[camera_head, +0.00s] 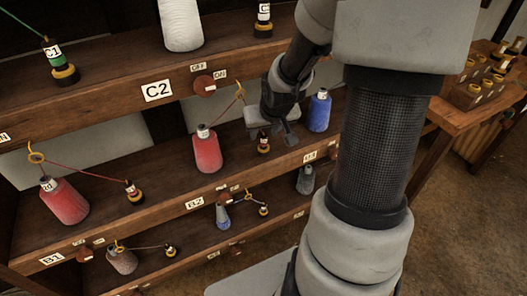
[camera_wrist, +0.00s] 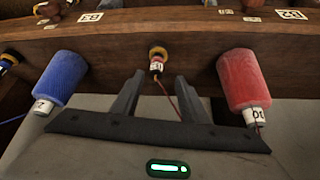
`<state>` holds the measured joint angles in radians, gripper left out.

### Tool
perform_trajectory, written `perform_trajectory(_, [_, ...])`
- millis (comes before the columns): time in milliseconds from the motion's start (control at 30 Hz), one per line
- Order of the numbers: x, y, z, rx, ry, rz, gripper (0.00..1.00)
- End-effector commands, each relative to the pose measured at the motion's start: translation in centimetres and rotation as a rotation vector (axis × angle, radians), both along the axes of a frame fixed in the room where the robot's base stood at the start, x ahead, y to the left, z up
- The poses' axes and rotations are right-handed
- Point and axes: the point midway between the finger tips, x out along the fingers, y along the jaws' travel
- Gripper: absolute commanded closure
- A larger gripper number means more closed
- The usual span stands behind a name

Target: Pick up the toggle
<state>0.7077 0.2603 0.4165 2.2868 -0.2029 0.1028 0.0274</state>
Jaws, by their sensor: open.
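The toggle appears to be a small dark piece with a white label and a black-and-yellow ring base (camera_head: 263,144), standing on the middle shelf between a red spool (camera_head: 207,150) and a blue spool (camera_head: 320,112). In the wrist view the toggle (camera_wrist: 157,62) shows just past and between my fingertips, with a thin red cord running from it. My gripper (camera_head: 279,133) is open and close to the toggle; it also shows in the wrist view (camera_wrist: 158,82). The fingers do not visibly touch the toggle. The exact gap is hard to judge.
The wooden shelf edge (camera_wrist: 110,38) runs behind the toggle. The red spool (camera_wrist: 241,78) and blue spool (camera_wrist: 62,78) flank my fingers. A yellow-ringed guide (camera_head: 239,91) carries cord above the red spool. A bench with several small pieces (camera_head: 480,90) stands at the right.

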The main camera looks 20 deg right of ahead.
Motion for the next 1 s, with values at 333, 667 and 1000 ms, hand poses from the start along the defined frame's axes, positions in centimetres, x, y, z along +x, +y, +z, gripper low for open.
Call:
perform_trajectory(333, [1.9, -0.9, -4.4, 0.001, 0.001, 0.003, 0.60])
perform_trajectory(667, [2.0, -1.0, -4.4, 0.000, 0.000, 0.000, 0.73])
perform_trajectory(1000, [2.0, -1.0, -4.4, 0.000, -0.001, 0.000, 1.00])
